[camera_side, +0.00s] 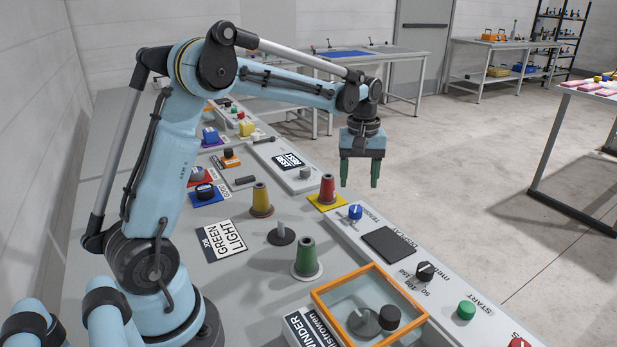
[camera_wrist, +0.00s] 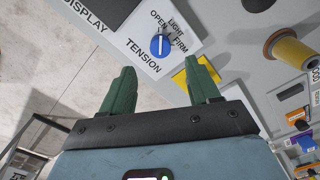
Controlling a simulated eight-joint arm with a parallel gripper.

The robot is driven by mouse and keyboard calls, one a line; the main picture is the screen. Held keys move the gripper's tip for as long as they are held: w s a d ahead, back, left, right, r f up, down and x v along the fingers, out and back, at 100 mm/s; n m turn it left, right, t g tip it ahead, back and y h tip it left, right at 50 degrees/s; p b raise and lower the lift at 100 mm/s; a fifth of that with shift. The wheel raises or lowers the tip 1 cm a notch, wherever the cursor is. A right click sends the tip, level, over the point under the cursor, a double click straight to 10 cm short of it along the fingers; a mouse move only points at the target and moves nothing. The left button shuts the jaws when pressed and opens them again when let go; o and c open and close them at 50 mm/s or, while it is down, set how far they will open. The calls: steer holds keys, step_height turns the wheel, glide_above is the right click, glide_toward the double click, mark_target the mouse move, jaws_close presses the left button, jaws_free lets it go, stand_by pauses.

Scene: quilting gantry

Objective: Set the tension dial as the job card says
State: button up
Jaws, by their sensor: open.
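The tension dial (camera_side: 355,212) is a blue knob on the grey panel, also in the wrist view (camera_wrist: 159,45) beside the word TENSION. Its marks read OPEN, LIGHT and FIRM. A white line on the knob appears to point toward OPEN; the exact setting is hard to tell. The job card (camera_side: 222,240) lies on the bench and reads JOB, GREEN, LIGHT. My gripper (camera_side: 360,182) is open and empty, raised above the panel near the dial. In the wrist view, the dial shows beyond and between the green fingertips (camera_wrist: 164,72), apart from them.
A red cone spool on a yellow mat (camera_side: 322,203) stands near the dial. A dark display (camera_side: 389,244), a black selector knob (camera_side: 425,272) and a green start button (camera_side: 466,309) sit along the panel. An orange-framed winder cover (camera_side: 340,284) is in front.

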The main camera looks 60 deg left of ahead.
mark_target(355, 209)
step_height(355, 209, down, 8)
stand_by(0.4)
steer(key=c, duration=1)
steer(key=shift+c, duration=0.2)
steer(key=shift+m, duration=0.3)
steer(key=m, duration=0.3)
steer(key=shift+m, duration=2.6)
